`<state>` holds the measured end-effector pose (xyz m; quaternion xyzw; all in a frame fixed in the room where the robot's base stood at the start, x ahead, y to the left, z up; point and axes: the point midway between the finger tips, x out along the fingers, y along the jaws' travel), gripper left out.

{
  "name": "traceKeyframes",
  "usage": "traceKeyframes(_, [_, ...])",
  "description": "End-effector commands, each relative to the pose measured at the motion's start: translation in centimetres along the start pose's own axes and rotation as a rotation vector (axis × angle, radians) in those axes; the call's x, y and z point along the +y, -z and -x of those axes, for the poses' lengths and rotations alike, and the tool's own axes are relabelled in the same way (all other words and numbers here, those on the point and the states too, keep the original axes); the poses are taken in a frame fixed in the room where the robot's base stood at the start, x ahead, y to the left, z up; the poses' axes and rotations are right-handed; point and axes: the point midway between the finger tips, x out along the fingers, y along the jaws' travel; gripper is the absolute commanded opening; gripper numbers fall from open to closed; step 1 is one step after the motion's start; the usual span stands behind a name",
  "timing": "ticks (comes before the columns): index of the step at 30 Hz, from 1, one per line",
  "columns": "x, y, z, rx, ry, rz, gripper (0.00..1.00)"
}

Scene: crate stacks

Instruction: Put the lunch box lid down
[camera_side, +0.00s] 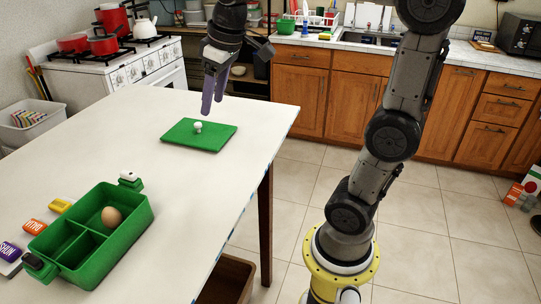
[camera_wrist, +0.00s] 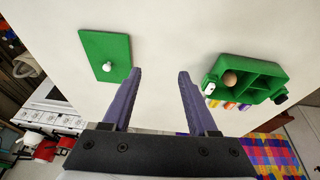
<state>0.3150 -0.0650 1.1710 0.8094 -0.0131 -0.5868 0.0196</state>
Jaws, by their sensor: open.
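The green lunch box lid (camera_side: 180,134) lies flat on the white table, with a small white knob (camera_side: 198,127) on its top. The lid also shows at the upper left of the wrist view (camera_wrist: 97,47). My gripper (camera_side: 212,108) is open and empty above the table, near the lid. In the wrist view my open fingers (camera_wrist: 160,72) point at bare table between the lid and the box. The green lunch box (camera_side: 135,221) stands uncovered at the table's near left, with a brown egg (camera_side: 112,217) in one compartment. The box is at the right of the wrist view (camera_wrist: 258,68).
Small yellow (camera_side: 60,205), orange (camera_side: 34,227) and purple (camera_side: 9,251) packets lie left of the box. The table between box and lid is clear. A stove (camera_side: 130,67) with red pots and a counter stand behind the table.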

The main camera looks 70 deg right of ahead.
Motion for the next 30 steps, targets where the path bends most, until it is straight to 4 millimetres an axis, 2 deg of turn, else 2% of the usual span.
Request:
traceKeyframes(1, [-1.5,-2.3,0.5,0.026,0.002,0.004,0.59])
traceKeyframes(6, [-4.7,-9.1,0.1,0.099,0.015,-0.005,0.59])
traceKeyframes(9, [-5.8,-12.4,-0.8,0.135,0.025,-0.009,0.59])
traceKeyframes(12, [-6.4,-14.8,-1.7,0.158,0.034,-0.014,0.59])
traceKeyframes(14, [-6.7,-15.8,-2.1,0.168,0.038,-0.016,0.59])
traceKeyframes(15, [-6.8,-16.2,-2.3,0.172,0.04,-0.017,0.65])
traceKeyframes(18, [-6.9,-16.7,-2.6,0.177,0.043,-0.02,0.65])
traceKeyframes(30, [-6.9,-16.7,-2.6,0.176,0.042,-0.018,0.65])
